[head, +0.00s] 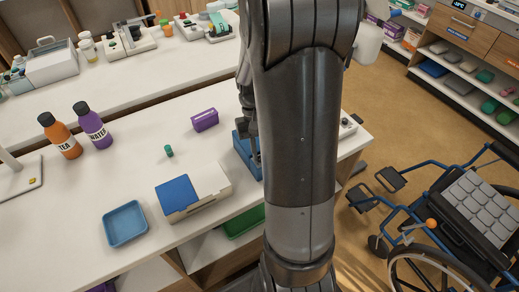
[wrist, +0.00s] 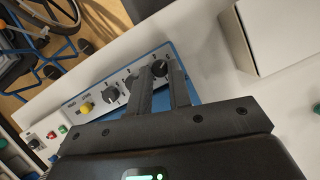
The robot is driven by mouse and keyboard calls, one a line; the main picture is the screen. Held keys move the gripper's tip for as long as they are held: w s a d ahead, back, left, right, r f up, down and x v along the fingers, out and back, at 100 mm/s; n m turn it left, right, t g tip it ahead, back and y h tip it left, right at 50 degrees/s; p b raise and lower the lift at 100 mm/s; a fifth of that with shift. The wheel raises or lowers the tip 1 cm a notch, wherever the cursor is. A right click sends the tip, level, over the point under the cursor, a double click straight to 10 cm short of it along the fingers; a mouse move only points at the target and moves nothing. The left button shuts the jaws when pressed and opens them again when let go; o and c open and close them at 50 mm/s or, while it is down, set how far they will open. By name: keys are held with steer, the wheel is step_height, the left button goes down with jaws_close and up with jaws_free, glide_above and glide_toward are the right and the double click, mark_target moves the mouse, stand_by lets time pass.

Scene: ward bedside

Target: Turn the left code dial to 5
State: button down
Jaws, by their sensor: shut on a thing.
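A blue box with a pale front panel (wrist: 128,80) shows in the wrist view, with a row of knobs on it. One black dial (wrist: 160,68) is at the end of the row, between the fingertips of my gripper (wrist: 162,72). My gripper is shut on this dial and partly covers it. The marks are too small to read, so the dial's setting cannot be told. In the head view the blue box (head: 243,148) is mostly hidden behind my arm.
A white box with a blue top patch (head: 178,192), a blue tray (head: 125,224), a purple box (head: 205,120), a small green item (head: 169,151) and two bottles (head: 92,125) stand left of the blue box. A wheelchair (head: 455,215) stands at the right.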

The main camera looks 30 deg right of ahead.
stand_by(0.3)
steer(key=c, duration=1.6)
jaws_free()
steer(key=shift+r, duration=0.1)
steer(key=v, duration=1)
steer(key=shift+r, duration=0.35)
steer(key=shift+w, duration=0.15)
